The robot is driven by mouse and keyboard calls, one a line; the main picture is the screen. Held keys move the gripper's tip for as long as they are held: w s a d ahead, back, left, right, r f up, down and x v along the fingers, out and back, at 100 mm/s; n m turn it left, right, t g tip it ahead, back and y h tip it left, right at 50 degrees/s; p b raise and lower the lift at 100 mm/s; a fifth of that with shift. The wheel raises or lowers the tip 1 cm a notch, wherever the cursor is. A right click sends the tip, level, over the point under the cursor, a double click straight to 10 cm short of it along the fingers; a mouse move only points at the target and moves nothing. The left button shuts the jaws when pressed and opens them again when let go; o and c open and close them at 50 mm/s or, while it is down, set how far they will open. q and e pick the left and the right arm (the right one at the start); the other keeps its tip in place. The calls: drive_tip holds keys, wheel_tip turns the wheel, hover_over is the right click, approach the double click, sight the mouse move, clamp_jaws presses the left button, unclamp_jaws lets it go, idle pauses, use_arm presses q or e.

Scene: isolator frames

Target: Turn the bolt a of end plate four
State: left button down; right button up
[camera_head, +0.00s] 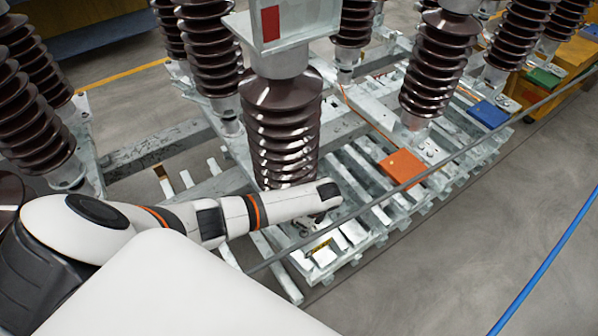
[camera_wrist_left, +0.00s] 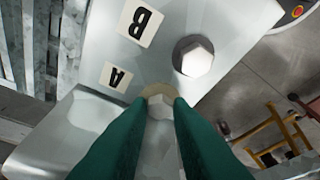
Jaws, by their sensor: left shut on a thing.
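In the left wrist view my left gripper (camera_wrist_left: 160,110) has two green fingers shut on the head of a bolt (camera_wrist_left: 158,101) that sits on a pale washer. This bolt is beside the label "A" (camera_wrist_left: 117,77) on a grey metal end plate (camera_wrist_left: 85,125). A second, larger-looking hex bolt (camera_wrist_left: 195,59) sits free beside the label "B" (camera_wrist_left: 140,22). In the head view my left arm reaches in from the left, in front of a brown ribbed insulator (camera_head: 284,125); its fingers and the bolt are mostly hidden there. No plate number is readable. My right gripper is not in view.
Several brown insulators stand on a slatted grey metal frame (camera_head: 365,200). An orange plate (camera_head: 402,167), a blue plate (camera_head: 488,115) and a green plate (camera_head: 545,76) lie along it. A thin dark bar crosses in front. The grey floor (camera_head: 470,250) at right is open, with a blue line.

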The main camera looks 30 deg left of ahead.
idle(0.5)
use_arm(q)
drive_tip(key=c, duration=1.6)
unclamp_jaws()
drive_tip(key=shift+o, duration=0.2)
drive_tip(key=v, duration=1.2)
drive_tip(key=shift+b, duration=0.3)
